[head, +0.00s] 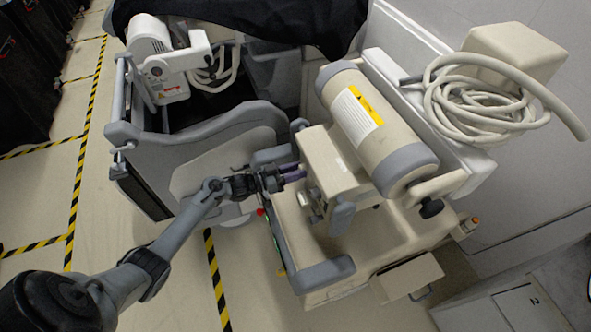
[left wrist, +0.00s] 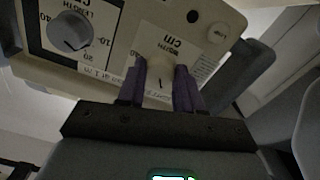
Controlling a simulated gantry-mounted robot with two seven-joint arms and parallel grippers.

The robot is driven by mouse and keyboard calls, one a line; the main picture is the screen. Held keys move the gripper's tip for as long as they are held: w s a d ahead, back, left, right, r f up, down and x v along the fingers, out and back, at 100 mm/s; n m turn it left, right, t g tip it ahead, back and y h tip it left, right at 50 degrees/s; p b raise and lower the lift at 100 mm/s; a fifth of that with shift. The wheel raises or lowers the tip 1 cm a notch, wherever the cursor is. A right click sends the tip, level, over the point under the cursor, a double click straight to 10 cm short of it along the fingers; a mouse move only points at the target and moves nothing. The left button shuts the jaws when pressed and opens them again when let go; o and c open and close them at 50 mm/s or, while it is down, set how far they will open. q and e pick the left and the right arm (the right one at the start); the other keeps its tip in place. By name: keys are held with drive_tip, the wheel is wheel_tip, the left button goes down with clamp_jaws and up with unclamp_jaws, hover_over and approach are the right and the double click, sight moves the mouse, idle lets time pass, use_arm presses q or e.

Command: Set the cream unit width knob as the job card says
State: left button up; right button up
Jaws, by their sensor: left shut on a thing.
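The cream unit (head: 325,160) stands at the centre right of the head view, with a big cream cylinder above its box. My left gripper (head: 292,172) reaches it from the left with purple fingers. In the left wrist view, my left gripper (left wrist: 160,88) is shut on the cream width knob (left wrist: 158,72), a finger on each side. A dark pointer line shows on the knob. Its white plate reads "WIDTH cm" upside down; the fingers hide part of the scale. Beside it is a grey length knob (left wrist: 68,31) with numbers around it. I cannot make out a job card.
A grey cart (head: 190,145) with a white machine (head: 155,60) stands to the left, partly under a black cover (head: 250,20). A coiled cream hose (head: 475,100) lies at the upper right. Open floor with yellow-black tape (head: 85,150) is at the left.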

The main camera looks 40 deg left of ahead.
use_arm(q)
drive_tip(key=o, duration=1)
drive_tip(key=shift+o, duration=0.2)
drive_tip(key=v, duration=1)
drive_tip(key=shift+s+a, duration=0.2)
drive_tip(key=shift+s, duration=0.15)
